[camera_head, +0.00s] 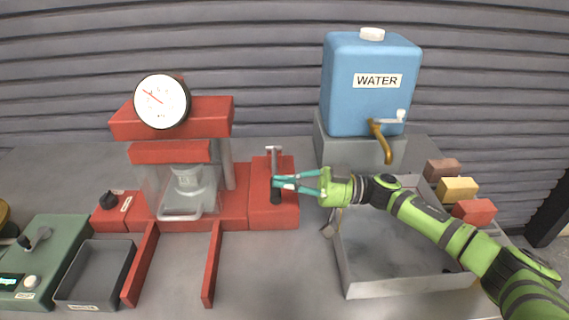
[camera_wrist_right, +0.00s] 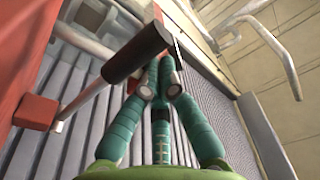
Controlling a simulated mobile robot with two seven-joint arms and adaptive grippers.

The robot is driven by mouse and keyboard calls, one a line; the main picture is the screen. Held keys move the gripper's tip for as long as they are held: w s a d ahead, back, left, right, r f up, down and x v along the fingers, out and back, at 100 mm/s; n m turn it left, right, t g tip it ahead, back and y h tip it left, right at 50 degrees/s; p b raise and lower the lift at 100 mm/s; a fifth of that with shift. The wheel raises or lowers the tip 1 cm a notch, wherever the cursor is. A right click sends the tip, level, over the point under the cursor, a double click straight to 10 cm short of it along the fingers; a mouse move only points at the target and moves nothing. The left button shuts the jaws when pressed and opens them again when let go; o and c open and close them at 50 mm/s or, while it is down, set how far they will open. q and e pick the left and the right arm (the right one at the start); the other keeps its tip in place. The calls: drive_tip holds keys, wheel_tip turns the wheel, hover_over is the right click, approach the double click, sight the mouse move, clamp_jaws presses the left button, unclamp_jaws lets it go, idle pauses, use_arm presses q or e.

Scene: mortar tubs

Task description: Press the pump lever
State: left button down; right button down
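The pump lever (camera_head: 274,160) stands on the red block at the right end of the red press. In the right wrist view it shows as a grey rod with a black grip (camera_wrist_right: 138,53). My right gripper (camera_head: 278,183) reaches in from the right, its teal fingers at the lever. In the wrist view its fingertips (camera_wrist_right: 164,82) are close together just by the end of the black grip. The grip does not appear to be between them, and I cannot tell whether they touch it. My left gripper is not in view.
The red press (camera_head: 172,152) carries a round gauge (camera_head: 162,101). A blue water tank (camera_head: 370,85) with a brass tap stands behind my right arm. A grey tub (camera_head: 390,285) lies under that arm, with coloured blocks (camera_head: 457,189) beside it. A dark tray (camera_head: 97,272) is at front left.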

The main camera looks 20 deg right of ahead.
drive_tip(key=shift+s+a+f, duration=0.1)
drive_tip(key=shift+s+f, duration=0.1)
drive_tip(key=shift+f, duration=0.6)
wheel_tip(320, 180, up, 10)
drive_tip(key=shift+r, duration=0.1)
idle(1.3)
